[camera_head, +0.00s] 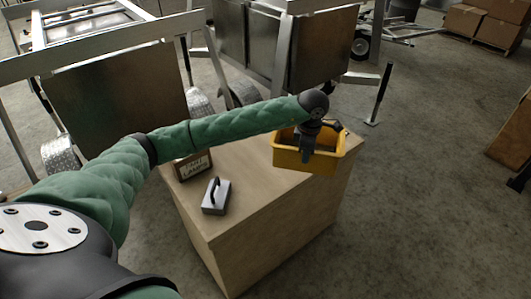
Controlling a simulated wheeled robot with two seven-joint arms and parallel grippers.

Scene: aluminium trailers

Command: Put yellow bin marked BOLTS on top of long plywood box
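The yellow bin (285,157) shows at the far right end of the long plywood box (260,195). The bin looks roughly upright; I cannot tell whether it rests on the box top or hangs just above it. No BOLTS marking is readable from here. My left arm reaches across from the left, and my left gripper (308,140) points down at the bin, over its opening and near wall. The fingertips are small and dark against the bin, so their opening and grip are unclear. My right gripper is not in view.
On the box top stand a grey block with a black handle (217,196) and a small framed sign (193,165). Aluminium trailers (115,95) stand behind the box. Cardboard boxes (485,25) are at the back right. The floor right of the box is clear.

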